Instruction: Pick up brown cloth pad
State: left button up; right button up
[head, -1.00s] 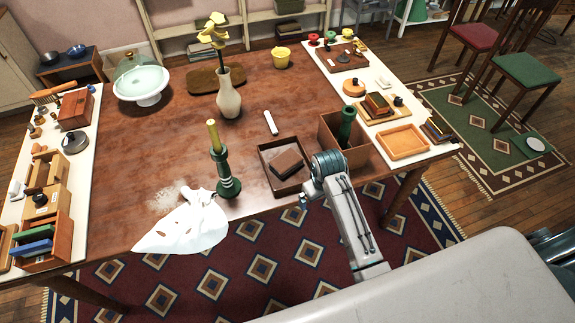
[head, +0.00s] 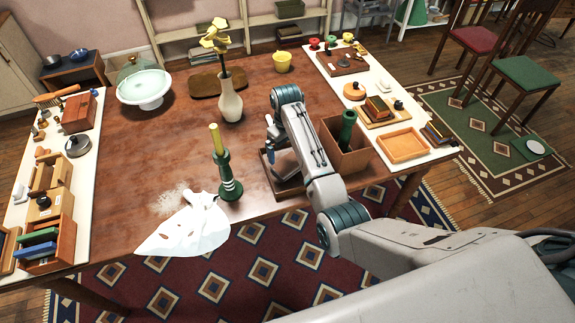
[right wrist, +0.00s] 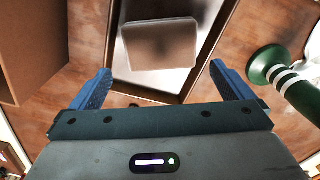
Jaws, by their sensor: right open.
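The brown cloth pad (right wrist: 160,43) lies flat in a shallow dark tray (right wrist: 213,32) in the right wrist view. In the head view the pad is hidden behind my right arm, and only the left part of the tray (head: 266,173) shows. My right gripper (right wrist: 160,72) is open and empty, its two blue fingers spread wide, with the pad showing ahead between and beyond the tips. In the head view my right gripper (head: 275,148) hangs over the tray. My left gripper is not in view.
A green candlestick (head: 228,180) with a yellow candle stands just left of the tray. An open brown box (head: 350,158) holding a green bottle-like object is close on the right. A white cloth (head: 185,230) lies at the near edge. A vase (head: 229,100) stands farther back.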

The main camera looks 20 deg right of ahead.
aim_at(288, 163)
notch_tip(288, 163, down, 2)
jog(key=shift+w+f, duration=0.1)
jog(key=f+p, duration=0.1)
jog(key=f, duration=0.1)
jog(key=s+f+p, duration=0.1)
jog(key=f, duration=0.1)
jog(key=shift+f, duration=0.35)
jog(key=shift+w+d+f, duration=0.1)
jog(key=shift+f, duration=0.25)
jog(key=shift+c, duration=0.4)
jog(key=c, duration=0.7)
jog(key=shift+r, duration=0.1)
jog(key=shift+r, duration=0.55)
jog(key=shift+s+r+b, duration=0.25)
jog(key=shift+r+b, duration=0.45)
jog(key=shift+r, duration=0.35)
jog(key=s, duration=0.5)
jog(key=s+r+b, duration=0.1)
jog(key=s, duration=0.4)
jog(key=s+b, duration=0.1)
jog(key=s, duration=0.4)
jog(key=shift+s+a+r, duration=0.25)
jog(key=shift+a+r, duration=0.1)
